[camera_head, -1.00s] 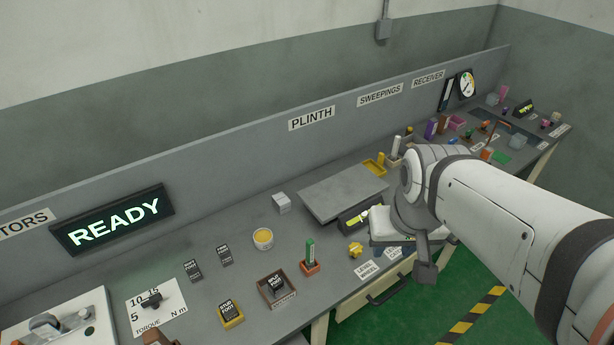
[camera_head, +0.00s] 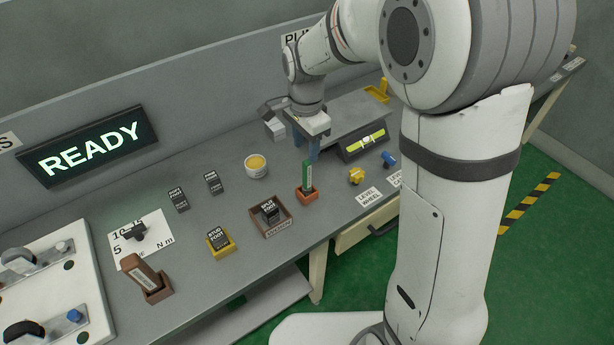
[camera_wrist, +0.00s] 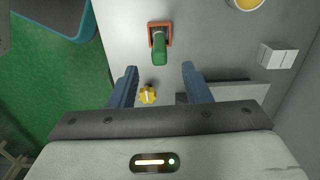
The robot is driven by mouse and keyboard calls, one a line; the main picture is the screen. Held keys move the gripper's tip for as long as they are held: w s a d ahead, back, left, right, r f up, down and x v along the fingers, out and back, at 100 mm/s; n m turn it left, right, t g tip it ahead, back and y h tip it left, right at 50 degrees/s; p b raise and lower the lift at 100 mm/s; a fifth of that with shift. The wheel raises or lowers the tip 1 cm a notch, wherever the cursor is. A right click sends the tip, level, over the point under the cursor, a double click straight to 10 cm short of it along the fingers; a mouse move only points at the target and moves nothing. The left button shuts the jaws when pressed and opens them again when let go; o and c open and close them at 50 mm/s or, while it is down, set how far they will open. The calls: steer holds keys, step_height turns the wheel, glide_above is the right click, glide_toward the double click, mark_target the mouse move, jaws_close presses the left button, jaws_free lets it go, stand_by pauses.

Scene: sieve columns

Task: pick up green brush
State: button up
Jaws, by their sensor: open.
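The green brush (camera_head: 307,175) stands upright in a small orange-brown holder (camera_head: 306,196) on the grey bench. In the wrist view the green brush (camera_wrist: 159,48) shows from above in its holder (camera_wrist: 151,30), beyond my fingertips and roughly between their lines. My gripper (camera_head: 306,152) is above the bench, just behind the brush in the head view, pointing down. In the wrist view my gripper (camera_wrist: 158,70) has its two blue fingers wide apart with nothing between them. The fingers are apart from the brush.
A yellow knob (camera_head: 356,176) and a blue knob (camera_head: 389,159) sit to the right of the brush. A brown tray (camera_head: 286,227) with a dark block is at its left. A yellow-filled cup (camera_head: 256,167) and a white cube (camera_head: 274,130) stand behind. A raised grey plinth (camera_head: 352,117) is close.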

mark_target(307, 161)
steer(key=shift+w+a+f, duration=0.15)
steer(key=shift+a+f, duration=0.05)
steer(key=shift+f, duration=0.35)
steer(key=f, duration=0.2)
steer(key=f+b, duration=0.1)
steer(key=f, duration=0.4)
steer(key=shift+d, duration=0.35)
jaws_close()
